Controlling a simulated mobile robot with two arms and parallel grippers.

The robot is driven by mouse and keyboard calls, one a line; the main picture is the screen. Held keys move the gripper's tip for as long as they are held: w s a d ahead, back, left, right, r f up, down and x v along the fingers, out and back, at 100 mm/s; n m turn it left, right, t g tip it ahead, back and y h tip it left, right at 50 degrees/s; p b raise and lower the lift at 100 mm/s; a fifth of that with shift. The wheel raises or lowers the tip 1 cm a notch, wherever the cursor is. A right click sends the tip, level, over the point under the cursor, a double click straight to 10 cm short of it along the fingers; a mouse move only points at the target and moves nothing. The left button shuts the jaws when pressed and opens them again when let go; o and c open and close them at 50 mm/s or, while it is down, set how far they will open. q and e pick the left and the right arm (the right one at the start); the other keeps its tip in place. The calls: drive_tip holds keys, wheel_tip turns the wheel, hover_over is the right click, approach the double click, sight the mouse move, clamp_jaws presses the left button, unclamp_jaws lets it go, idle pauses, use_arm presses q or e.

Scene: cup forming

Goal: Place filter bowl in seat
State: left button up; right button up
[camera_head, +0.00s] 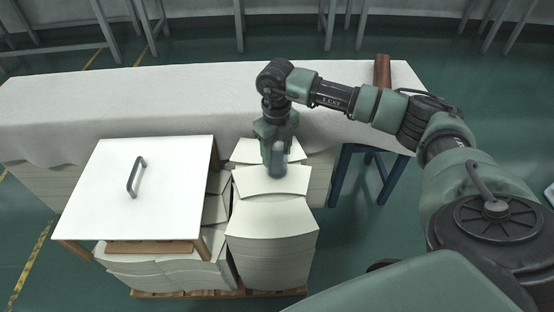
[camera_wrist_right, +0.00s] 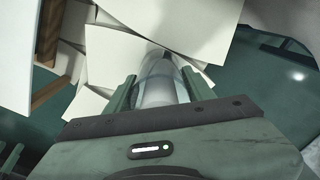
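The filter bowl (camera_head: 278,163) looks like a clear, greyish cylinder with a rounded end. My right gripper (camera_head: 274,147) is shut on it and holds it pointing down over the paper stacks. In the right wrist view the bowl (camera_wrist_right: 160,82) sits between the two green fingers of the gripper (camera_wrist_right: 160,90), its rounded end pointing away from the palm. I cannot tell whether the bowl touches the paper below. No seat for the bowl is recognisable in either view. My left gripper is not in view.
Stacks of white paper sheets (camera_head: 272,217) stand on a wooden pallet (camera_head: 262,294) below the gripper. A white board with a handle (camera_head: 105,190) stands to their left.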

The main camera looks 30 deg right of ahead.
drive_tip(key=c, duration=0.8)
drive_tip(key=shift+r, duration=0.2)
